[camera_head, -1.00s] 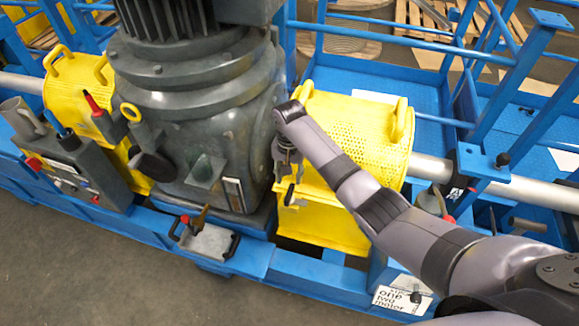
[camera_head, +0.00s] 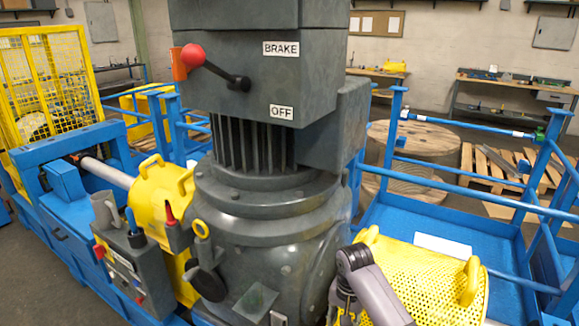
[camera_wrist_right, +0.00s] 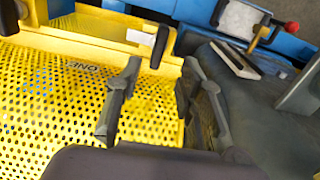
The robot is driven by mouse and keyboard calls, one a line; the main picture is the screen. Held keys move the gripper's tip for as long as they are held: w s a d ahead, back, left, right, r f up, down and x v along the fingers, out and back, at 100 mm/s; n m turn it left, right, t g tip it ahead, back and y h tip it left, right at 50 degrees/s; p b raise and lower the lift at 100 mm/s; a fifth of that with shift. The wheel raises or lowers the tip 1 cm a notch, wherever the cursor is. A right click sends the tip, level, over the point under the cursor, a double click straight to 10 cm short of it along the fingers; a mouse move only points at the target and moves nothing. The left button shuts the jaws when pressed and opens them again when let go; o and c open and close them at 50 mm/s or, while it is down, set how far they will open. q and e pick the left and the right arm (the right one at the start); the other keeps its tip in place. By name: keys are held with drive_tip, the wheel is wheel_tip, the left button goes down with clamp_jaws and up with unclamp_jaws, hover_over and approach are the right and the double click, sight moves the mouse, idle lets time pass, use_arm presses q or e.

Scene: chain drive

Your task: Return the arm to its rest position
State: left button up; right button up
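My right arm (camera_head: 368,276) comes in at the lower right of the head view, bent at a rounded joint beside the grey motor housing (camera_head: 270,225). The right gripper hangs below that joint, small and partly cut off by the frame's lower edge. In the right wrist view the right gripper (camera_wrist_right: 163,68) shows two fingers spread apart with nothing between them. A black handle (camera_wrist_right: 160,46) on the edge of the perforated yellow guard (camera_wrist_right: 60,100) lies just beyond the fingertips. My left arm and gripper are in no view.
The yellow guard (camera_head: 425,278) stands right beside the right arm. A brake box (camera_head: 262,70) with a red-knobbed lever (camera_head: 193,56) tops the motor. Blue railings (camera_head: 470,182) enclose a platform at right. A control box (camera_head: 138,268) stands at lower left.

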drive_tip(key=s+a+f+n+t, duration=0.1)
drive_tip(key=s+f+n, duration=0.4)
drive_tip(key=s, duration=0.9)
drive_tip(key=s+d+r+n+t, duration=0.1)
drive_tip(key=s+d+r+n, duration=0.15)
drive_tip(key=s, duration=0.65)
drive_tip(key=s+d+r+n+t, duration=0.1)
drive_tip(key=s+d+r, duration=0.15)
drive_tip(key=s, duration=0.65)
wheel_tip(320, 180, down, 31)
drive_tip(key=s+g+b, duration=0.1)
drive_tip(key=s+b, duration=0.1)
drive_tip(key=b, duration=0.2)
drive_tip(key=s+d+f+g+b, duration=0.1)
drive_tip(key=s+d+f+b, duration=0.1)
drive_tip(key=s+f, duration=1.4)
wheel_tip(320, 180, down, 2)
drive_tip(key=shift+d+f+b, duration=0.1)
drive_tip(key=shift+d+b, duration=0.25)
drive_tip(key=shift+b, duration=0.45)
